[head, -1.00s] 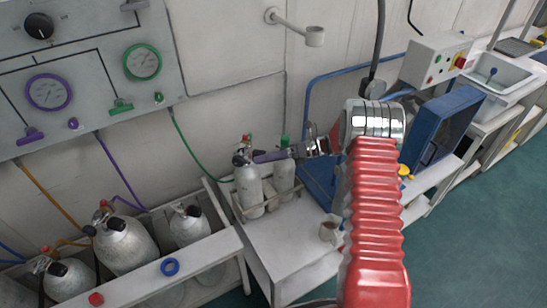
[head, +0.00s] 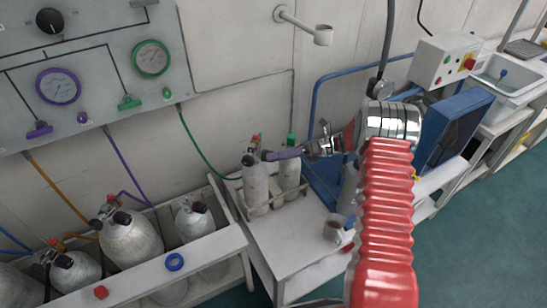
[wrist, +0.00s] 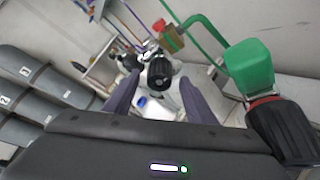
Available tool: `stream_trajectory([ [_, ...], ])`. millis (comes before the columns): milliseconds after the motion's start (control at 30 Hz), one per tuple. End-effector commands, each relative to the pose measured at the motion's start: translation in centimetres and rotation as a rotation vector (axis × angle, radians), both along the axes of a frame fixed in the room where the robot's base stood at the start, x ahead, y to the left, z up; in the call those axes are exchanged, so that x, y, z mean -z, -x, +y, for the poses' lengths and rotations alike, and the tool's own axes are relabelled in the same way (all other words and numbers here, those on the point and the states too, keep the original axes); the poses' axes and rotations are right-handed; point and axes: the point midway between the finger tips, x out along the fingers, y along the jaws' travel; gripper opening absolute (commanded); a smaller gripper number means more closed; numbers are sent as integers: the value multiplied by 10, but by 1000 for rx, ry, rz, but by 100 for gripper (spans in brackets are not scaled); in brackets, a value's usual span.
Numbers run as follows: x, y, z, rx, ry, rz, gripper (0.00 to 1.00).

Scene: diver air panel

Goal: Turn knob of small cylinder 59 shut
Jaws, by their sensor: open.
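Two small grey cylinders stand upright in a rack on the white bench; I cannot read a number on either. The left one (head: 256,188) has a black knob at its top, and the right one (head: 290,174) has a green top. My gripper (head: 268,155) is at the top of the left cylinder, with its purple-grey finger pointing left. In the wrist view the black knob (wrist: 160,73) lies between the tips of my open gripper (wrist: 160,84), with a gap visible on each side. Contact cannot be told.
Larger cylinders (head: 131,240) stand in a white-edged rack at the left. A gauge panel (head: 90,60) is on the wall above. A green hose (head: 198,150) runs down toward the small cylinders. A mug (head: 334,231) stands on the bench.

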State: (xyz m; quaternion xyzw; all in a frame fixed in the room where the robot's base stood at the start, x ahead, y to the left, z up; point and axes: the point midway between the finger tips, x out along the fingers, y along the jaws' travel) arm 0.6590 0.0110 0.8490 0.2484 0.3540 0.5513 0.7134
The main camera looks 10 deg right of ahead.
Motion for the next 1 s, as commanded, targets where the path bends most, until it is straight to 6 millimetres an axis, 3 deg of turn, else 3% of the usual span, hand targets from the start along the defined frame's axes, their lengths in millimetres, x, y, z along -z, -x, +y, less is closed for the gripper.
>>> stream_trajectory([
  [600,-22,11,-99,2,1,0,51],
  [1000,-25,13,-109,0,1,1,51],
])
